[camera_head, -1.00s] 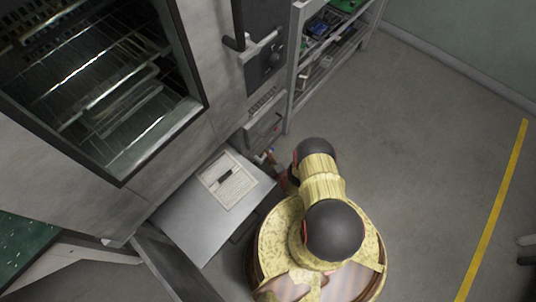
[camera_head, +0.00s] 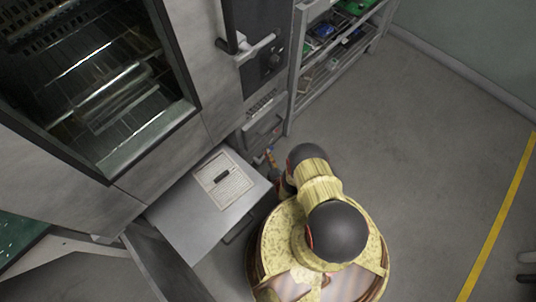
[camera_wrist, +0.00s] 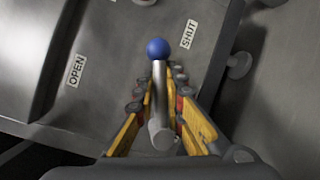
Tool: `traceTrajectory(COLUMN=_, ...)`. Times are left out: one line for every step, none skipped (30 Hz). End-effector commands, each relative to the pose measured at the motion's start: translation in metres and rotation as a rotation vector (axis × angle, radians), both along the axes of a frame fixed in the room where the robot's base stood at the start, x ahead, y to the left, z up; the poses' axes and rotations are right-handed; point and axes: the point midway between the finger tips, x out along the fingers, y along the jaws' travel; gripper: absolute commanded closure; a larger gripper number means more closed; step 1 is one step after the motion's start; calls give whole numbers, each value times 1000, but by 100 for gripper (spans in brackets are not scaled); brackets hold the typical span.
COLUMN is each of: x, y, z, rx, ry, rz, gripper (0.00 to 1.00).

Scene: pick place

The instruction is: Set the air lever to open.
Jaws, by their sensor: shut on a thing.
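The air lever (camera_wrist: 160,110) is a metal rod with a blue ball knob (camera_wrist: 158,48) at its far end, in the wrist view. Its rod lies between the two yellow fingers of my gripper (camera_wrist: 159,88), which is shut on it just below the knob. A white OPEN label (camera_wrist: 75,70) is on the grey panel left of the knob. A SHUT label (camera_wrist: 188,34) is right of it and closer to the knob. In the head view my arm hides most of the gripper, and the lever cannot be made out.
A large grey machine (camera_head: 165,175) with an open dark chamber fills the left of the head view. A grey box (camera_head: 185,215) with a paper sheet on top stands beside my arm. A shelf rack (camera_head: 297,85) is behind.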

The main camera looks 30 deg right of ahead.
Motion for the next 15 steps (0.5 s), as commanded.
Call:
traceTrajectory(x=-1, y=1, z=-1, rx=-7, ry=1, rz=0, gripper=100)
traceTrajectory(x=-1, y=1, z=-1, rx=-10, ry=0, rz=1, gripper=100)
traceTrajectory(x=-1, y=1, z=-1, rx=-11, ry=0, rz=1, gripper=100)
traceTrajectory(x=-1, y=1, z=-1, rx=-11, ry=0, rz=1, gripper=100)
traceTrajectory(x=-1, y=1, z=-1, rx=-10, ry=0, rz=1, gripper=100)
traceTrajectory(x=-1, y=1, z=-1, rx=-10, ry=0, rz=1, gripper=100)
traceTrajectory(x=-1, y=1, z=-1, rx=-10, ry=0, rz=1, gripper=100)
traceTrajectory(x=-1, y=1, z=-1, rx=-10, ry=0, rz=1, gripper=100)
traceTrajectory(x=-1, y=1, z=-1, rx=-9, ry=1, rz=0, gripper=100)
traceTrajectory(x=-2, y=0, z=-1, rx=-9, ry=1, rz=0, gripper=88)
traceTrajectory(x=-2, y=0, z=-1, rx=-9, ry=1, rz=0, gripper=86)
traceTrajectory(x=-2, y=0, z=-1, rx=-9, ry=1, rz=0, gripper=84)
traceTrajectory(x=-1, y=0, z=-1, rx=-9, ry=1, rz=0, gripper=82)
traceTrajectory(x=-1, y=0, z=-1, rx=-9, ry=0, rz=1, gripper=81)
traceTrajectory(x=-1, y=0, z=-1, rx=-9, ry=-1, rz=0, gripper=78)
